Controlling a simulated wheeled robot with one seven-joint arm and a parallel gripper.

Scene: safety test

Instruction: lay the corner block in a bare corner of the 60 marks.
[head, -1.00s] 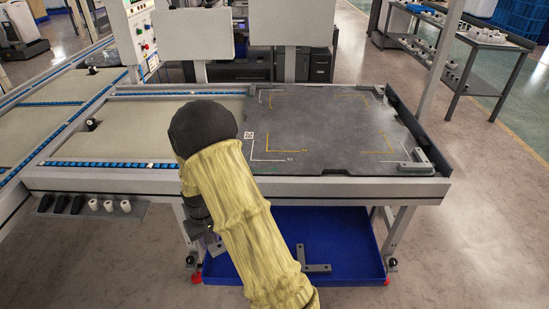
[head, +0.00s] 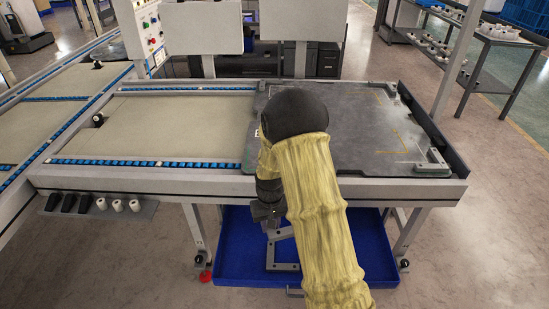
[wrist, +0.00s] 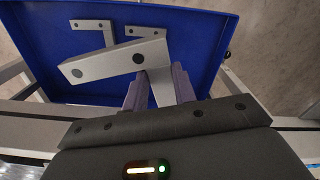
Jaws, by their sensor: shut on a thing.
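My gripper (wrist: 158,90) is shut on a light grey L-shaped corner block (wrist: 105,63). One leg of the block passes between the fingers; the other reaches left. In the head view my gripper (head: 267,212) is low at the table's front side, over the blue tray, partly hidden by my arm. The dark mat (head: 350,150) on the table bears yellow and white corner marks. A grey corner block (head: 434,165) lies at its front right corner, and another (head: 393,87) at its back right. My arm hides the mat's left part; the 60 label is not readable.
The blue tray (head: 235,255) under the table holds other corner blocks (wrist: 95,27) (wrist: 143,32). The table's front rail (head: 120,180) lies between the tray and the mat. A dark raised edge (head: 432,130) runs along the table's right side.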

